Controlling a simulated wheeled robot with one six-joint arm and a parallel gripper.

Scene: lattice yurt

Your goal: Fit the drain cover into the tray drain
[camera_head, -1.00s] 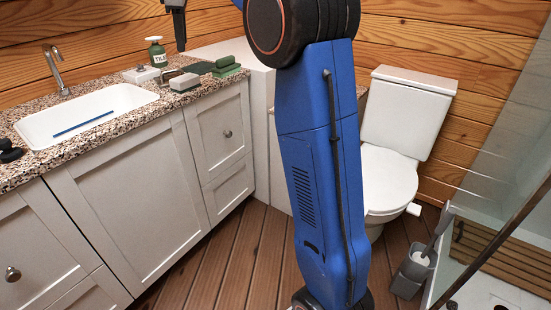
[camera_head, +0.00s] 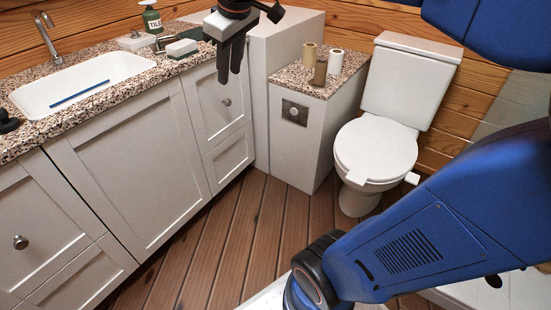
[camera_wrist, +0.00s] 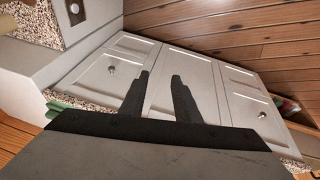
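In the head view, my gripper (camera_head: 230,76) hangs fingers-down in front of the drawer cabinet, right of the basin. In the wrist view my gripper's two dark fingers (camera_wrist: 157,78) stand apart with nothing between them, and cabinet doors show beyond. The shower tray (camera_head: 520,291) is partly visible at the lower right of the head view, mostly hidden by my blue arm. A small dark round spot (camera_head: 494,281) shows on it; I cannot tell whether it is the drain or the drain cover. No drain cover is clearly recognisable.
The granite counter (camera_head: 148,79) holds a white basin (camera_head: 30,97) with a blue strip, a green bottle (camera_head: 152,18) and a white-topped block (camera_head: 182,47). Rolls (camera_head: 335,62) stand on a ledge beside the toilet (camera_head: 376,150). Wooden floor (camera_head: 285,215) is clear between cabinets and toilet.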

